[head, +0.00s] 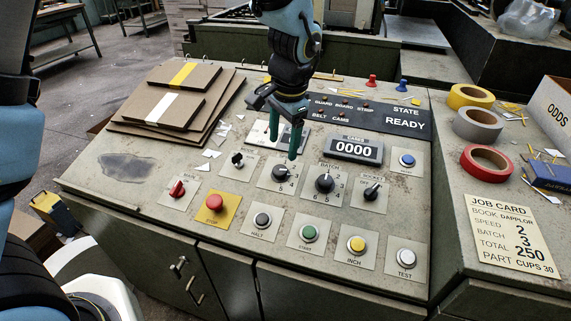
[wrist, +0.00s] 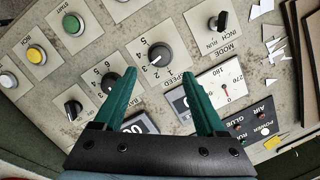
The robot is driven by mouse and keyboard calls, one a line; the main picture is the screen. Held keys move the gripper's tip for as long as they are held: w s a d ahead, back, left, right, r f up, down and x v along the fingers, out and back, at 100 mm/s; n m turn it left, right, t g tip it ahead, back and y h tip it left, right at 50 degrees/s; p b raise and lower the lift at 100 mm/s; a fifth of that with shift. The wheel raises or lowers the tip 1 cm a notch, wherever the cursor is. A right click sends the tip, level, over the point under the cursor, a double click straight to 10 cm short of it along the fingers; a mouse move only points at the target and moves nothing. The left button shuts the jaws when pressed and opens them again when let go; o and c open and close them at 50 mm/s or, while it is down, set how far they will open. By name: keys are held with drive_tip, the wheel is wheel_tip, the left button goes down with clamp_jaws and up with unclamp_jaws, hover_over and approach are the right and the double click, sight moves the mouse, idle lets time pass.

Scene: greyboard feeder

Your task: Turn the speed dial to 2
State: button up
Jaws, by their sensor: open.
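The speed dial (head: 280,173) is a black round knob on a pale square plate in the middle of the sloped panel. In the wrist view the speed dial (wrist: 160,56) shows upside down, with numbers around it and SPEED printed beside it. A pale mark on the knob points to the lower left there, among the low numbers; I cannot tell exactly which. My gripper (head: 284,146) points down over the panel near the dial. Its two green fingers are open and empty. In the wrist view the dial lies between and just beyond the fingertips (wrist: 164,66), with no contact visible.
The batch dial (head: 325,183) sits close on the right, the mode switch (head: 237,160) on the left. A red stop button (head: 214,202) and other push buttons line the front. Cardboard sheets (head: 165,105) lie at the left. The job card (head: 513,233) reads speed 2.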

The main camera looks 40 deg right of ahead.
sight(280, 170)
drive_tip(key=f, duration=0.2)
drive_tip(key=w+f+p, duration=0.1)
drive_tip(key=f, duration=0.5)
drive_tip(key=shift+w+f+p, duration=0.15)
drive_tip(key=shift+p, duration=0.2)
drive_tip(key=shift+c, duration=0.3)
clamp_jaws()
